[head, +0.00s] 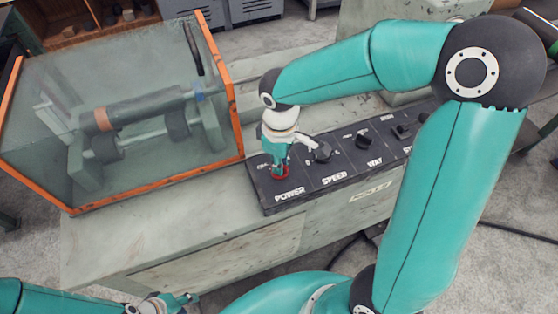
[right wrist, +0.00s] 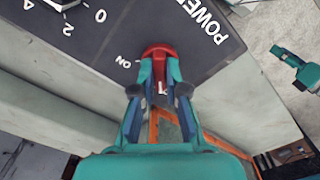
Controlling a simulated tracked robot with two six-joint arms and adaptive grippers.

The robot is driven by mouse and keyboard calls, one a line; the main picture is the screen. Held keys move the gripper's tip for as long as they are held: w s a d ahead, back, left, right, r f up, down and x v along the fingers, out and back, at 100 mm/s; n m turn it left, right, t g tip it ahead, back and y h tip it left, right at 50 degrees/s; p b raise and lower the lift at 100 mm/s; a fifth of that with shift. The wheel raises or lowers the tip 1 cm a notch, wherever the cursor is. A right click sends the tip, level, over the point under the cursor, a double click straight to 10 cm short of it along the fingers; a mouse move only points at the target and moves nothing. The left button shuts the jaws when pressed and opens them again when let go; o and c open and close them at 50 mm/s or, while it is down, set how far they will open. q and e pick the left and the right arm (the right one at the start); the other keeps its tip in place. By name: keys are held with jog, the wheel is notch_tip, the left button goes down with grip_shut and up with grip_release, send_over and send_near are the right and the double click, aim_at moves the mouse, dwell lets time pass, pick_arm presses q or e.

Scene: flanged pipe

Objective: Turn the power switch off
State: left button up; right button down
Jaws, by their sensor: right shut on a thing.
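The red power switch (right wrist: 158,50) is on the dark control panel, beside the word POWER. An "ON" mark sits just left of it in the right wrist view. In the head view a little of its red (head: 282,174) shows under my right gripper (head: 279,163). My right gripper also shows in the right wrist view (right wrist: 160,78), its two fingers closed on either side of the red handle. My left gripper (head: 168,302) is low at the bottom edge of the head view, away from the panel; its finger opening is too small to judge.
The panel (head: 332,187) also carries a speed knob (head: 322,152) close to the right gripper, a way knob (head: 362,141) and another knob. A glass-sided machine cover with orange edges (head: 241,125) stands left of the panel. The bench top (head: 200,215) in front is clear.

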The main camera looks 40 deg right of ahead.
jog(key=shift+w+r+n, duration=0.1)
jog(key=shift+w+n, duration=0.05)
jog(key=shift+n, duration=0.15)
jog(key=c, duration=1.2)
grip_release()
notch_tip(320, 180, up, 12)
